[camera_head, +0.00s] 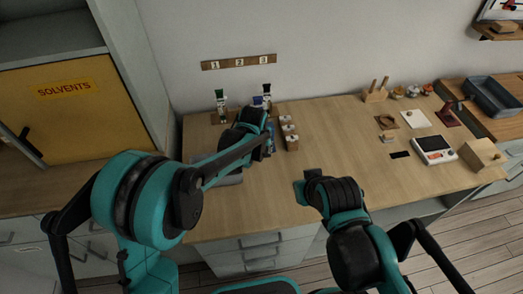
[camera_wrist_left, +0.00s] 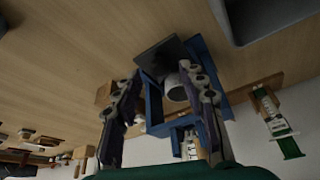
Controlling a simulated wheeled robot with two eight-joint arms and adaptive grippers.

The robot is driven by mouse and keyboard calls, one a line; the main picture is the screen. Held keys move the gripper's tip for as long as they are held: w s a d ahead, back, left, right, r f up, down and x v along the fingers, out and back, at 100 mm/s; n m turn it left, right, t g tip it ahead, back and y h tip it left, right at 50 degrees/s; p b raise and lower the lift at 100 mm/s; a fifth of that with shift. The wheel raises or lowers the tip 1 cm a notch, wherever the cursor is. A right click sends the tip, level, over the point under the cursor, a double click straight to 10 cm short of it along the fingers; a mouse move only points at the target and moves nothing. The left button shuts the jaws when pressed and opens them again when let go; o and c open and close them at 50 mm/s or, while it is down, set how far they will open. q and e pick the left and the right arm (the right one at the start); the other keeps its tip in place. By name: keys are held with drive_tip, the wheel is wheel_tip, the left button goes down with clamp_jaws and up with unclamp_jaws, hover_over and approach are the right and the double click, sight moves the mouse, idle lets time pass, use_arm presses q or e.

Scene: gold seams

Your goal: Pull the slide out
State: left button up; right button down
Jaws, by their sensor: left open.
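In the left wrist view a blue frame (camera_wrist_left: 203,50) with a dark flat plate (camera_wrist_left: 160,56) at one end and a pale round part (camera_wrist_left: 176,88) inside stands on the table. I cannot tell which part is the slide. My left gripper (camera_wrist_left: 165,95) is open, its two fingers reaching toward the frame, one on each side of the pale part. I cannot tell whether they touch it. In the head view the left gripper (camera_head: 268,137) is at the back left of the table and hides most of the frame. My right gripper (camera_head: 308,187) is over the table's front edge, its fingers unclear.
A grey tray (camera_head: 232,178) lies partly under my left arm. The table's middle is clear.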

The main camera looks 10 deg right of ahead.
use_arm(q)
drive_tip(key=shift+w+d+f, duration=0.1)
drive_tip(key=shift+w+f, duration=0.15)
drive_tip(key=shift+f, duration=0.4)
clamp_jaws()
drive_tip(key=s, duration=1)
drive_tip(key=shift+s, duration=0.15)
unclamp_jaws()
